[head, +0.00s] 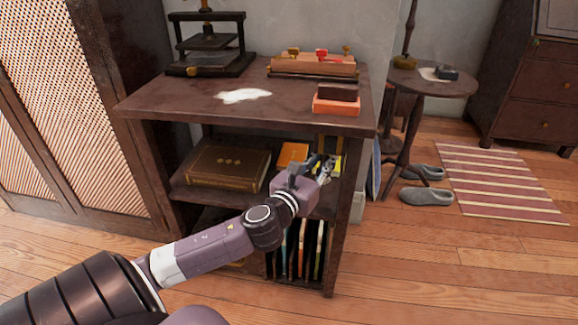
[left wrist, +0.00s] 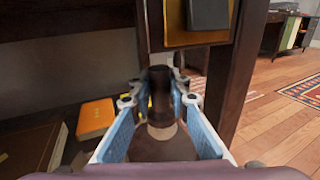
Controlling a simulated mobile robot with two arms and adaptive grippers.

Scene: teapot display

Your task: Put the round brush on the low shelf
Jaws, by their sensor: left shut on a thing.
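My left gripper (head: 323,166) reaches in at the right part of the middle shelf (head: 190,197), under the top of the dark wooden cabinet. In the left wrist view my left gripper (left wrist: 160,95) is shut on a dark brown round thing, which looks like the round brush (left wrist: 160,82). Its pale tan end (left wrist: 162,130) shows nearer the palm. In the head view the brush is mostly hidden by the gripper. I cannot tell whether it touches the shelf. My right gripper is in neither view.
A large brown book (head: 228,168) and an orange book (head: 292,155) lie on the middle shelf. Upright books (head: 300,245) fill the compartment below. The cabinet's right front post (head: 347,190) stands close beside the gripper. A press (head: 207,45), boxes and white powder (head: 243,96) are on top.

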